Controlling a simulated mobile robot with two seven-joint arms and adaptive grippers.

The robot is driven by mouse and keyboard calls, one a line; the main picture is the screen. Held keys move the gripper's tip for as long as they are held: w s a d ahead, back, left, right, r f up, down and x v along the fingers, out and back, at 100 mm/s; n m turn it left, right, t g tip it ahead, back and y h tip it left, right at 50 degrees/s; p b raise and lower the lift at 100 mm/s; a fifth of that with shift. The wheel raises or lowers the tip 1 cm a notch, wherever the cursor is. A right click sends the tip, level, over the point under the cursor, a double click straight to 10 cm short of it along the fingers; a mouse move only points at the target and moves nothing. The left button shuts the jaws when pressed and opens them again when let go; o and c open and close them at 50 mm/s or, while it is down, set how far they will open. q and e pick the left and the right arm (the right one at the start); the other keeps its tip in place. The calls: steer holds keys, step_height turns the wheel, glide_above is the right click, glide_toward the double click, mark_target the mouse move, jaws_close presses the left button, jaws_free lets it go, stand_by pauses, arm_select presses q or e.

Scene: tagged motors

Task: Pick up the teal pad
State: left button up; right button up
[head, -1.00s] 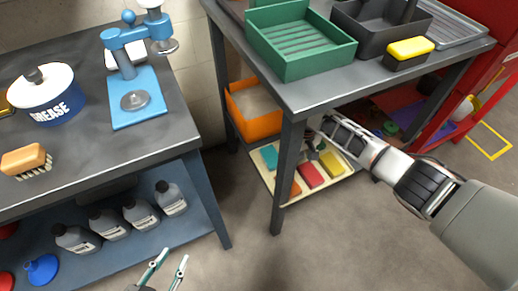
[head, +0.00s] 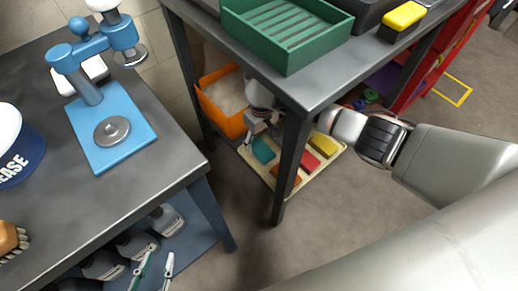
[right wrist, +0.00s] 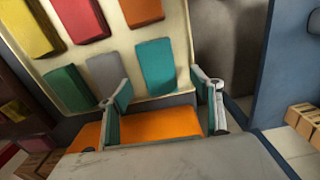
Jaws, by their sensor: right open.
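The teal pad (head: 263,151) lies at the left end of a cream tray (head: 319,174) on the lower shelf of the right table. In the right wrist view the teal pad (right wrist: 155,62) lies flat beyond my right gripper, between the lines of its two fingers. My right gripper (right wrist: 160,84) is open and empty, close to the pad; in the head view it is partly hidden behind the table leg. I cannot tell whether it touches the pad. My left gripper (head: 158,260) is open and empty by the left bench, low in the head view.
Red (right wrist: 80,18), yellow (right wrist: 28,26), green (right wrist: 68,88), grey (right wrist: 104,72) and orange (right wrist: 142,10) pads share the tray. An orange bin (head: 222,117) stands close beside it. The table leg (head: 288,165) and tabletop (head: 318,90) crowd my right arm.

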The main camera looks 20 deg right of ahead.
mark_target(262, 150)
step_height(262, 150, down, 5)
steer(key=b, duration=0.2)
steer(key=shift+s+d+f+b, duration=0.1)
steer(key=shift+s+d+b, duration=0.05)
steer(key=shift+b, duration=0.15)
steer(key=shift+f, duration=0.15)
steer(key=shift+w+r, duration=0.3)
arm_select(q)
steer(key=d+r, duration=0.1)
steer(key=w+d, duration=0.1)
steer(key=d, duration=0.1)
steer(key=shift+w+r+n+t+h, duration=0.1)
steer(key=shift+r+n+t+h, duration=0.2)
steer(key=shift+r+n, duration=0.1)
arm_select(e)
steer(key=c, duration=1.1)
